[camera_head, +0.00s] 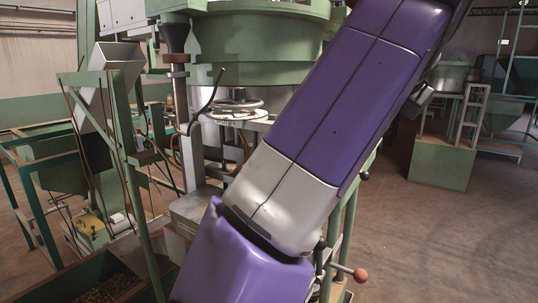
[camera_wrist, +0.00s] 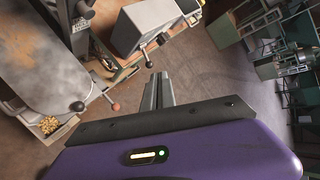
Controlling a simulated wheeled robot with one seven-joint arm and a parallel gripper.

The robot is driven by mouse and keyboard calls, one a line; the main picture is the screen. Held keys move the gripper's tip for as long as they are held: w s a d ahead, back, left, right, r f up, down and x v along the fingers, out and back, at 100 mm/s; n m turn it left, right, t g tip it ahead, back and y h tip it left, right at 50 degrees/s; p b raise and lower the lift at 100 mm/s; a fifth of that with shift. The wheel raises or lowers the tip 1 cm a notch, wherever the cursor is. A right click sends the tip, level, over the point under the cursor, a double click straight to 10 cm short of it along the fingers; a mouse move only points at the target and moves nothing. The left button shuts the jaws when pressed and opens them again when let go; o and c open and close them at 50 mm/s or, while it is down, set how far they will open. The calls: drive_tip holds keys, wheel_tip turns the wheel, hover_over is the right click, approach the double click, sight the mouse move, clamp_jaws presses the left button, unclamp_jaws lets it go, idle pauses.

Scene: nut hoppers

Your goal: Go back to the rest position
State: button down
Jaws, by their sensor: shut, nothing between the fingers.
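My gripper (camera_wrist: 158,90) shows in the wrist view, with its two grey fingers together and nothing between them. It is over open brown floor, apart from the machines around it. In the head view my purple and grey arm crosses the picture from upper right to lower middle, and my gripper is out of that view. The arm hides part of the large green machine (camera_head: 262,40) behind it.
A handwheel (camera_head: 236,106) and levers stick out from the machine. A green bin with nuts (camera_head: 108,288) is at lower left. A grey box (camera_wrist: 140,28) on a bench and a red-knobbed lever (camera_wrist: 115,106) are near the gripper. Floor at right (camera_head: 440,235) is clear.

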drive_tip(key=w+d+r+n+t+h, duration=0.25)
drive_tip(key=r+n+t+h, duration=0.25)
drive_tip(key=r+n+t, duration=0.3)
drive_tip(key=s+a+f+n+t+y, duration=0.2)
drive_tip(key=s+a+f+n+y, duration=0.15)
drive_tip(key=f+n, duration=0.5)
drive_tip(key=s+a+f+n+t+y, duration=0.2)
drive_tip(key=s+f+n+y, duration=0.15)
drive_tip(key=f+n, duration=0.45)
drive_tip(key=s+a+f+n+t+y, duration=0.25)
drive_tip(key=s+f+n, duration=0.3)
drive_tip(key=f, duration=0.35)
drive_tip(key=s+d+f+g, duration=0.1)
drive_tip(key=s+f+g, duration=0.2)
drive_tip(key=s+f, duration=0.5)
drive_tip(key=s+d+f+g, duration=0.1)
drive_tip(key=s+f+g, duration=0.2)
drive_tip(key=s+f, duration=0.5)
drive_tip(key=s+d+f+g, duration=0.2)
drive_tip(key=s+f, duration=0.6)
drive_tip(key=s, duration=0.9)
drive_tip(key=shift+s+f+m+g+h, duration=0.15)
drive_tip(key=shift+s+m+g+h, duration=0.1)
drive_tip(key=shift+m+g+h, duration=0.25)
